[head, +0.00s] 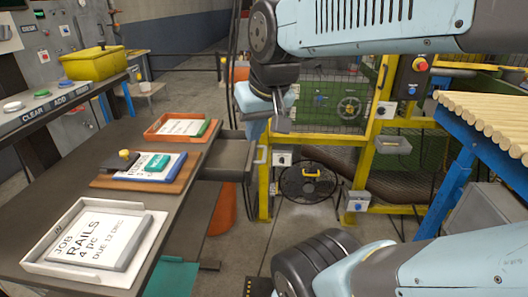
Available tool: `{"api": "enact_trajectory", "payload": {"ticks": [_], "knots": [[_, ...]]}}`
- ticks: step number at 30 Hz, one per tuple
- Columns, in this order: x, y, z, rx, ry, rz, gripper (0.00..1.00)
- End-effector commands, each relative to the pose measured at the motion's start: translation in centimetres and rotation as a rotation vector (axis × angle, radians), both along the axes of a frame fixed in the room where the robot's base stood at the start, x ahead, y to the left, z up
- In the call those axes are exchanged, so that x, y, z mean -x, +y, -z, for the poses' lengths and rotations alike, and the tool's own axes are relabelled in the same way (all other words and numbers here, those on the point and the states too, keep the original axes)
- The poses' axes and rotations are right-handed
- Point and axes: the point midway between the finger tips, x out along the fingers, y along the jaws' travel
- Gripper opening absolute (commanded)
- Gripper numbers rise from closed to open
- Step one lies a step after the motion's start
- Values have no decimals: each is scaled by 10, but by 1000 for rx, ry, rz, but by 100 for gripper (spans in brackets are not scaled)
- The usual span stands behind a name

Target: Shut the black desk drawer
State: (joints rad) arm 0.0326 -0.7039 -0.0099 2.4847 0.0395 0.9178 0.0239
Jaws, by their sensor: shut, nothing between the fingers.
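The black desk drawer (226,160) sticks out from the right side of the dark desk (75,184), pulled open. My gripper (281,122) is shut and empty. In the picture it appears above and slightly right of the handle, with a gap between them. The distance in depth is hard to tell. The inside of the drawer shows only as a dark narrow surface.
On the desk are a white tray with a job card (95,240), a wooden board (148,182) and an orange tray (190,135). A yellow machine frame (265,185) stands behind the drawer. A blue stand with wooden rods (490,120) is at right. Grey floor shows between.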

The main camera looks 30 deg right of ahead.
Motion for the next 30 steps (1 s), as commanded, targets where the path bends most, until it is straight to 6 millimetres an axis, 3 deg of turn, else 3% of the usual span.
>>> {"api": "enact_trajectory", "payload": {"ticks": [8, 17, 23, 30], "knots": [[-37, -25, 24, -242, 197, 315, 0], [-78, -70, 55, -535, 391, 700, 0], [-101, -111, 79, -736, 502, 960, 0], [-122, -172, 114, -985, 612, 1271, 0]]}}
